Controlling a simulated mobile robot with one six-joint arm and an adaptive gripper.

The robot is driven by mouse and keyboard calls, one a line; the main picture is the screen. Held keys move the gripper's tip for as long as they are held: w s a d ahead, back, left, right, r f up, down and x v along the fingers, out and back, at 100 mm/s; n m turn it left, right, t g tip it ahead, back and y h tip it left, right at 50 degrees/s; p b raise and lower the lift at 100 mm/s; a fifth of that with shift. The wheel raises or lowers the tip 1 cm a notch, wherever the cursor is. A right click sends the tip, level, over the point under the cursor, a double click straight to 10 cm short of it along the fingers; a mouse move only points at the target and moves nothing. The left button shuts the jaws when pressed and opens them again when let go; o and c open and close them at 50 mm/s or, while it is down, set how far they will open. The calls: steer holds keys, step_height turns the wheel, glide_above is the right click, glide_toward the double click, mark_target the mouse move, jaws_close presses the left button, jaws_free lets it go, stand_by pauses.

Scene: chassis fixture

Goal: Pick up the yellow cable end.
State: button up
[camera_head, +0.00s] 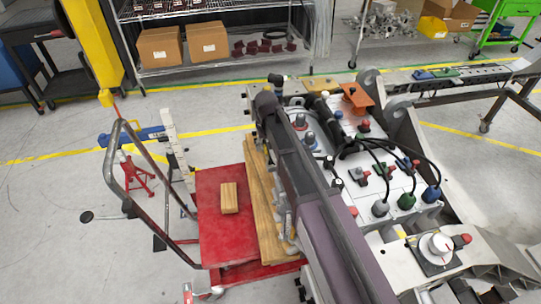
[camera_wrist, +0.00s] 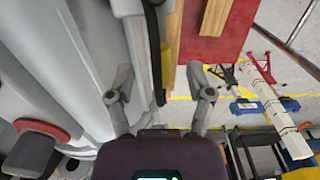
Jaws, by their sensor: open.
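In the wrist view my gripper (camera_wrist: 160,72) is open, with its two grey fingers apart and nothing clearly held. Behind the gap between them runs a dark strip with a yellow edge (camera_wrist: 162,60). I cannot tell whether it is the yellow cable end. In the head view black cables curve over the white panel to a grey connector (camera_head: 380,208), a green connector (camera_head: 406,201) and a blue connector (camera_head: 431,193). No clearly yellow cable end shows there. My dark arm crosses the middle and hides part of the chassis and my gripper's fingers.
The chassis (camera_head: 497,258) lies right of my arm. A red cart (camera_head: 217,216) with a wooden block (camera_head: 229,197) stands left; its red top also shows in the wrist view (camera_wrist: 212,48). A shelf with cardboard boxes (camera_head: 160,47) stands behind.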

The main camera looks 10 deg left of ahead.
steer(key=shift+f, duration=0.5)
jaws_close()
stand_by(0.3)
